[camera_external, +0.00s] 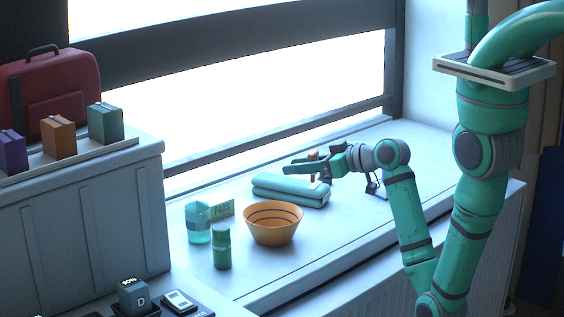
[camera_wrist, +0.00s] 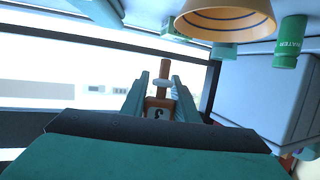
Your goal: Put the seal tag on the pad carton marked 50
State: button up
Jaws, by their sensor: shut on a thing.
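My gripper (camera_external: 303,167) is above the blue folded cloths on the sill ledge, its fingers pointing left. It is shut on a small orange-brown piece, seemingly the seal tag (camera_external: 313,156). In the wrist view the piece (camera_wrist: 158,104) stands between the two fingertips (camera_wrist: 160,86), with a dark mark on its pale face. Three small cartons stand in a row on the grey cabinet at the left: purple (camera_external: 13,152), orange (camera_external: 58,137) and green (camera_external: 105,123). No number can be read on them, so I cannot tell which is marked 50.
Folded cloths (camera_external: 290,191), an orange bowl (camera_external: 273,223), a green canister (camera_external: 221,247), a teal cup (camera_external: 198,222) and a small sign (camera_external: 222,209) share the ledge. A red case (camera_external: 48,90) stands behind the cartons. The ledge front right of the bowl is clear.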

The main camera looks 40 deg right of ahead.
jog(key=w+a+r+n+g+y, duration=0.2)
jog(key=w+a+r+n+y, duration=0.1)
jog(key=w+a+r, duration=0.4)
jog(key=n+g+y, duration=0.1)
jog(key=n+y, duration=0.1)
jog(key=y, duration=0.1)
send_over(203, 199)
notch_tip(203, 199, down, 12)
jog(key=shift+a+r, duration=0.1)
jog(key=shift+r, duration=0.05)
jog(key=shift+w+f, duration=0.25)
jog(key=shift+f, duration=1.6)
jog(key=shift+f, duration=0.15)
jog(key=o, duration=1)
